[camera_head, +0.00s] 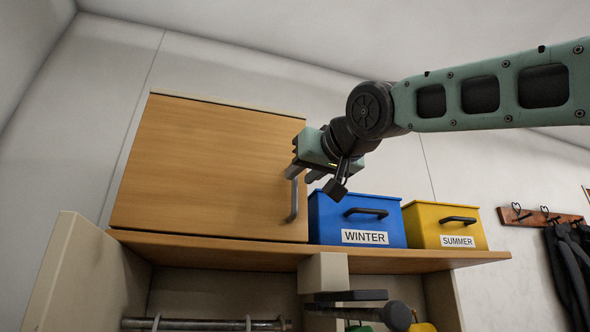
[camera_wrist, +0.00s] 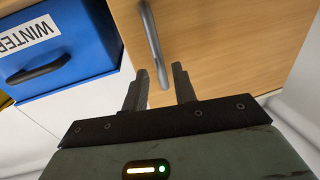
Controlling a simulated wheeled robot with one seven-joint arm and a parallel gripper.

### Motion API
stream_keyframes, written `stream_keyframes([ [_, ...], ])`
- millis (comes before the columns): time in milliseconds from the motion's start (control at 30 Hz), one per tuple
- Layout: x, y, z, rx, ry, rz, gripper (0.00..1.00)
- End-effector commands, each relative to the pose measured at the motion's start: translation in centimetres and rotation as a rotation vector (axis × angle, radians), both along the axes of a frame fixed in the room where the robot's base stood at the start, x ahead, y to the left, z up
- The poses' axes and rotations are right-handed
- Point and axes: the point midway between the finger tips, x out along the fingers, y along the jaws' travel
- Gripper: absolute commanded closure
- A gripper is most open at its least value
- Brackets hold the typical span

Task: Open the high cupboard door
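The high cupboard door (camera_head: 205,170) is a plain wood panel at the upper left in the head view, and it looks shut. It also fills the top of the wrist view (camera_wrist: 225,45). Its grey vertical bar handle (camera_head: 293,202) is near the door's lower right edge. My gripper (camera_head: 304,176) is at the handle's upper part. In the wrist view my gripper (camera_wrist: 160,70) has its two dark fingers apart, with the handle (camera_wrist: 151,35) showing between their tips. A gap shows beside the handle. I cannot tell how deep it sits between the fingers.
A blue WINTER box (camera_head: 350,220) stands on the shelf just right of the door, close below my wrist. A yellow SUMMER box (camera_head: 440,226) is beside it. Below the shelf is an open compartment with a rail (camera_head: 205,324). Dark clothing (camera_head: 570,270) hangs at the far right.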

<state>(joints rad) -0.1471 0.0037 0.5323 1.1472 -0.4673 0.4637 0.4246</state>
Motion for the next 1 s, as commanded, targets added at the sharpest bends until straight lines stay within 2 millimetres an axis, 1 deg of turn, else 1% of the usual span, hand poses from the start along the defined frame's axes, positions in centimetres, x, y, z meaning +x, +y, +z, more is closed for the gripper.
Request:
stream_keyframes([
  [33,0.8,0.5,0.3,0.0,0.002,0.002,0.73],
  [100,1.7,0.9,0.2,-0.001,0.002,0.002,0.73],
  [233,2.9,1.5,0.1,0.0,0.001,0.001,0.73],
  [367,3.4,1.8,0.0,0.0,0.0,0.001,0.73],
  [633,3.5,1.8,0.0,-0.001,0.0,0.0,0.73],
  [667,3.5,1.8,0.0,-0.001,0.0,0.0,0.81],
  [700,3.5,1.8,0.0,-0.001,0.0,0.0,0.92],
  [733,3.5,1.8,0.0,-0.001,0.0,0.0,1.0],
  [1000,3.3,1.8,-0.1,-0.001,0.0,-0.004,1.0],
])
